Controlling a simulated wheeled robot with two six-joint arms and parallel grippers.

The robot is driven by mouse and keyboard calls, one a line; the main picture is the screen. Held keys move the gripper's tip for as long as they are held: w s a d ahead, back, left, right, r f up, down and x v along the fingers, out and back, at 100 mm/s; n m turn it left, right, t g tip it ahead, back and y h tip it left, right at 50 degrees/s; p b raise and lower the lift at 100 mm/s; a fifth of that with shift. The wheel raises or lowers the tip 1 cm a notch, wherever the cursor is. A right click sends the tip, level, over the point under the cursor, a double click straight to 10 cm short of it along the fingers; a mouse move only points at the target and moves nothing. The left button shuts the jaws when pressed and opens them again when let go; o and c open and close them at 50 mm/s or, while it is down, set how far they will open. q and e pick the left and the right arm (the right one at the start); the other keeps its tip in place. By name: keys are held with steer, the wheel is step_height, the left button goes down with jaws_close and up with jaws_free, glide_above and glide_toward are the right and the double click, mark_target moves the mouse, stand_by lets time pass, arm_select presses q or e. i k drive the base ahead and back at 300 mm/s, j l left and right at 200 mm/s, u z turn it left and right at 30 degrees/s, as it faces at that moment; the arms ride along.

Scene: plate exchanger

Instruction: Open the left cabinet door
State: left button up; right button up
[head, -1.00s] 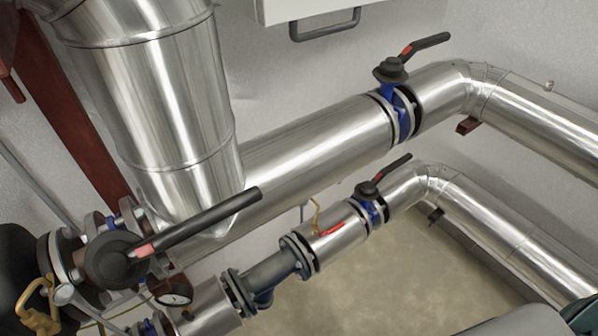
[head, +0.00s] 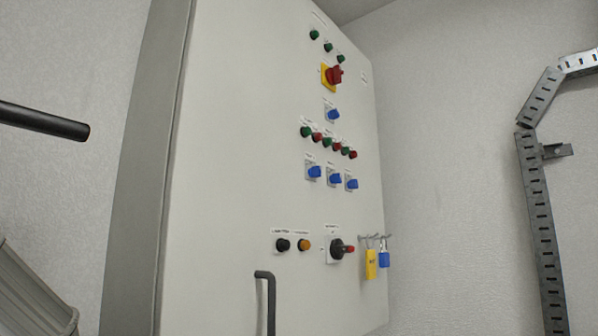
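A light grey cabinet (head: 225,170) fills the middle of the head view, its front face turned toward the right. The front carries a red and yellow rotary switch (head: 332,76), several blue knobs (head: 334,178) and rows of green and red buttons (head: 328,142). A dark bar handle (head: 265,300) stands out low on the front and runs off the bottom edge. I cannot tell a separate left door; no seam between doors shows. The front looks closed. Neither of my grippers is in view.
A black rod-like bar (head: 42,121) juts in from the left edge. A ribbed grey part (head: 32,295) is at the lower left. A yellow tag (head: 371,264) and a blue padlock (head: 384,258) hang at the cabinet's right. A perforated metal cable tray (head: 542,225) runs along the right wall.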

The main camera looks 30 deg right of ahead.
mark_target(239, 184)
steer(key=z, duration=1.35)
steer(key=k+j+u, duration=0.15)
steer(key=u, duration=0.35)
steer(key=k+j+u, duration=0.25)
steer(key=j, duration=0.2)
